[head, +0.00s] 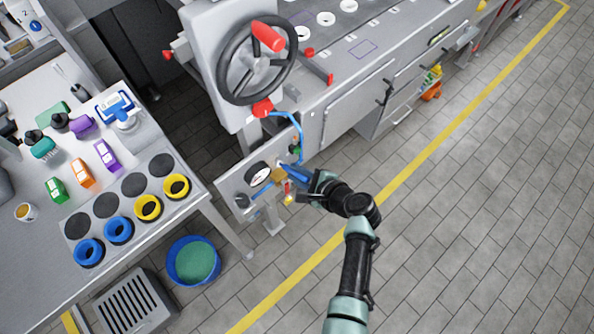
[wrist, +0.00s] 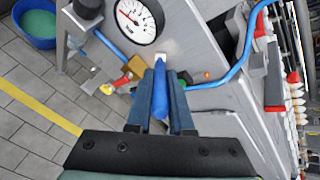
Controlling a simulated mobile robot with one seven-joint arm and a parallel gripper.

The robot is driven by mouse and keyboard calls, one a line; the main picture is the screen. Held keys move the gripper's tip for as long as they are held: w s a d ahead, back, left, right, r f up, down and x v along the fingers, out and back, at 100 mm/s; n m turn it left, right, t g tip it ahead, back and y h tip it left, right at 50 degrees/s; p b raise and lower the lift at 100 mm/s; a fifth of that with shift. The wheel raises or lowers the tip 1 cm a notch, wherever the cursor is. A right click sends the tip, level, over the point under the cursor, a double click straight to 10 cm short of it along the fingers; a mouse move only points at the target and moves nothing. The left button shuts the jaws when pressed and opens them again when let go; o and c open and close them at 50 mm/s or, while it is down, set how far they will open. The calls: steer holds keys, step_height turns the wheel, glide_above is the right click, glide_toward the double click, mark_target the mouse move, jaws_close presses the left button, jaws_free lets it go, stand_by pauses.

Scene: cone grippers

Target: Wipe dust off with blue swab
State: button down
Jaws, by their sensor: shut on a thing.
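My gripper (wrist: 160,105) is shut on the blue swab (wrist: 160,88). I cannot tell whether the tip touches the panel. In the head view the swab (head: 292,171) reaches left from my gripper toward the panel, right of the gauge (head: 260,176). A small greyish patch shows on the panel by the tip; I cannot tell if it is dust.
A blue hose (wrist: 235,70) runs along the panel's right side. A brass fitting (wrist: 136,67) and a yellow-red valve (wrist: 106,88) sit left of the swab. A blue tub (head: 193,261) is on the floor. The floor at right is clear.

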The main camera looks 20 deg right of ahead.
step_height(320, 180, up, 7)
steer(key=p, duration=0.7)
steer(key=shift+w+f, duration=0.1)
steer(key=shift+f, duration=0.05)
step_height(320, 180, down, 9)
steer(key=b, duration=0.8)
stand_by(1.2)
steer(key=s+d+p, duration=0.1)
steer(key=s+d, duration=0.1)
steer(key=s, duration=0.3)
steer(key=shift+s, duration=0.35)
stand_by(0.3)
